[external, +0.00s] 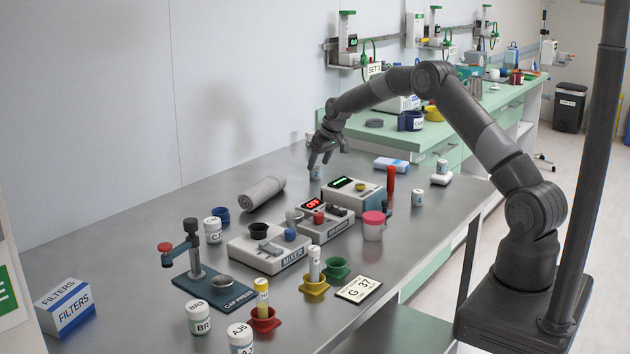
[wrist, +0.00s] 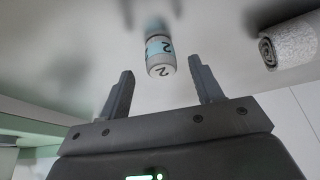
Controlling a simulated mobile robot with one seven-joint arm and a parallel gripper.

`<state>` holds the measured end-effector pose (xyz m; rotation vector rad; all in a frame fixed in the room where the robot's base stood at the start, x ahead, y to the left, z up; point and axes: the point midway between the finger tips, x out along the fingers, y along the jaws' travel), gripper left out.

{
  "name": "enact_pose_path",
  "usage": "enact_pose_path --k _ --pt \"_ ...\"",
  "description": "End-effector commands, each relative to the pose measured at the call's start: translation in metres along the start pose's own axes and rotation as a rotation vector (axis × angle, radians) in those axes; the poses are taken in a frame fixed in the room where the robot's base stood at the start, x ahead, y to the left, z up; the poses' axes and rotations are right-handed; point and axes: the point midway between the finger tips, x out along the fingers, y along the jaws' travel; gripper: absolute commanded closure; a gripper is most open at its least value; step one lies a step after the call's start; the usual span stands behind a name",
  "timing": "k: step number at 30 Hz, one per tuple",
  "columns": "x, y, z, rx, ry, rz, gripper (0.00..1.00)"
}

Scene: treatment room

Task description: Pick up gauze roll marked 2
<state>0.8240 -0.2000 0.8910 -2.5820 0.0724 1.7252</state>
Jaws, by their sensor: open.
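A small white roll marked 2 (wrist: 160,56), with a light blue band and a 2 on its end, shows in the wrist view between and a little beyond my fingertips. In the external view the roll (external: 315,173) is on the grey bench, partly hidden by my fingers. My gripper (external: 322,160) is open and empty above it. In the wrist view my open gripper (wrist: 161,78) has one finger to each side of the roll, with gaps; I see no contact.
A grey rolled cloth (external: 262,193) lies to the left and shows at right in the wrist view (wrist: 290,44). A device with a green display (external: 354,193) and a red upright cylinder (external: 390,186) stand nearer. Similar small labelled containers (external: 417,198) are to the right.

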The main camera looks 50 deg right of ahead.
Motion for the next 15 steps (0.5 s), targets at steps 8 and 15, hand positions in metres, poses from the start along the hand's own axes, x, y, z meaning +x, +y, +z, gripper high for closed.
enact_pose_path --k 8,15 --pt "0.035 -0.001 -0.004 0.0 0.0 0.0 0.4" --pt "0.04 -0.002 -0.004 0.0 0.001 0.0 0.4"
